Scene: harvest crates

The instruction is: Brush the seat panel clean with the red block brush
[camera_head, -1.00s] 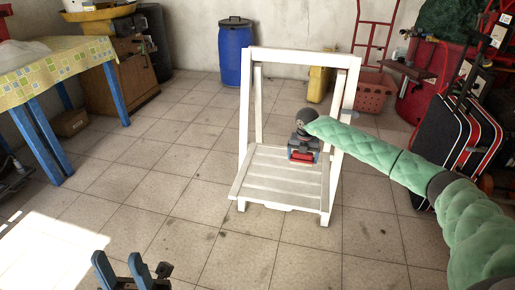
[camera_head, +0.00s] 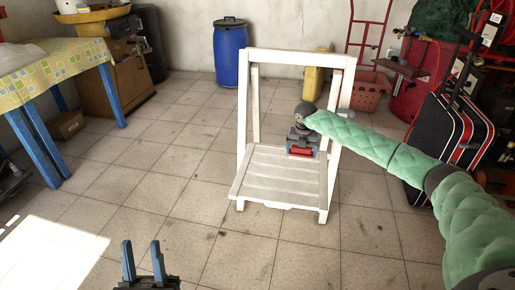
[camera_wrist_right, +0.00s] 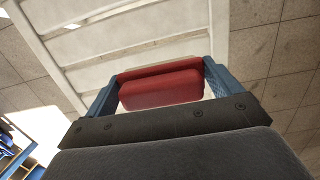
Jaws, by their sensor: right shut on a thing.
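The white wooden chair frame stands in mid-floor with its slatted seat panel (camera_head: 268,178) facing up. It also fills the upper part of the right wrist view (camera_wrist_right: 130,40). My right gripper (camera_head: 301,153) is over the back right part of the seat. It is shut on the red block brush (camera_wrist_right: 160,88), which sits between its blue fingers. The brush shows as a small red patch in the head view (camera_head: 299,151). Whether its underside touches the seat is hidden. My left gripper (camera_head: 143,262) is open and empty at the bottom left, its two blue fingers apart.
A table with a yellow checked cloth (camera_head: 50,75) stands at the left. A blue barrel (camera_head: 230,52) and a salmon basket (camera_head: 369,92) stand behind the chair. A black and red case (camera_head: 446,140) is at the right. The tiled floor in front is clear.

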